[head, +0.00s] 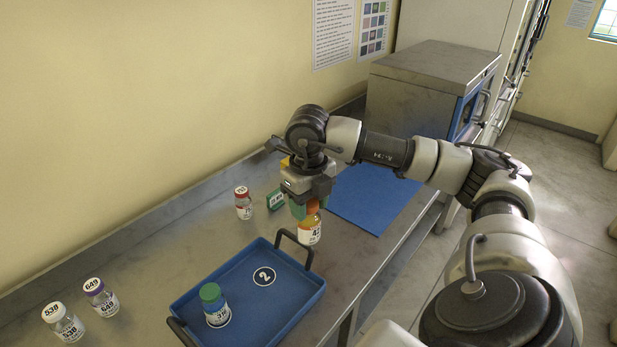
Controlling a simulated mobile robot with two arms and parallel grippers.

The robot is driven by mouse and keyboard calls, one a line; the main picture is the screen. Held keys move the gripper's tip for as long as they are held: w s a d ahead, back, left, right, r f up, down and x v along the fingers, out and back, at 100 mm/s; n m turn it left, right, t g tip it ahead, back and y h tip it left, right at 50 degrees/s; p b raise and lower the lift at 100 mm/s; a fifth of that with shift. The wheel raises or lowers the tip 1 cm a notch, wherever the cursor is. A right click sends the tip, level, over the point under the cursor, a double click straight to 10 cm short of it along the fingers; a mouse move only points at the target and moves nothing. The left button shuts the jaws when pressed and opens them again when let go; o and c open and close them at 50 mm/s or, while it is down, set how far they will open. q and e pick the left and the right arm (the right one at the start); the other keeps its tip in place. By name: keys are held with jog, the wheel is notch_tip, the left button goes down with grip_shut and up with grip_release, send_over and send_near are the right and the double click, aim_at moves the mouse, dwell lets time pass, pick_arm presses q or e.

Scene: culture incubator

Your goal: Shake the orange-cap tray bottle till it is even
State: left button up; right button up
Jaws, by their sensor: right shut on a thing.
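The orange-cap bottle (310,232) has a white label and yellowish contents. My right gripper (308,205) is shut on it around the cap and holds it nearly upright, by the far right corner of the blue tray (240,270). Part of the cap is hidden by the fingers. Whether the bottle touches anything below cannot be told. The tray has dark handles and a round mark "2". A green-cap bottle (215,306) stands in its near part. My left gripper is not in view.
A red-cap bottle (243,203) and a small green sign (275,199) stand behind the tray. A white-cap bottle (63,322) and a purple-cap bottle (101,297) stand at the left. A blue mat (372,200) lies before the incubator (425,90).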

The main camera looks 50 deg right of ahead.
jog(key=r, duration=0.6)
jog(key=shift+w+d+r, duration=0.15)
jog(key=shift+w+r, duration=0.1)
jog(key=f, duration=0.6)
jog(key=shift+s+f, duration=0.3)
jog(key=shift+f, duration=0.05)
jog(key=shift+w+f, duration=0.15)
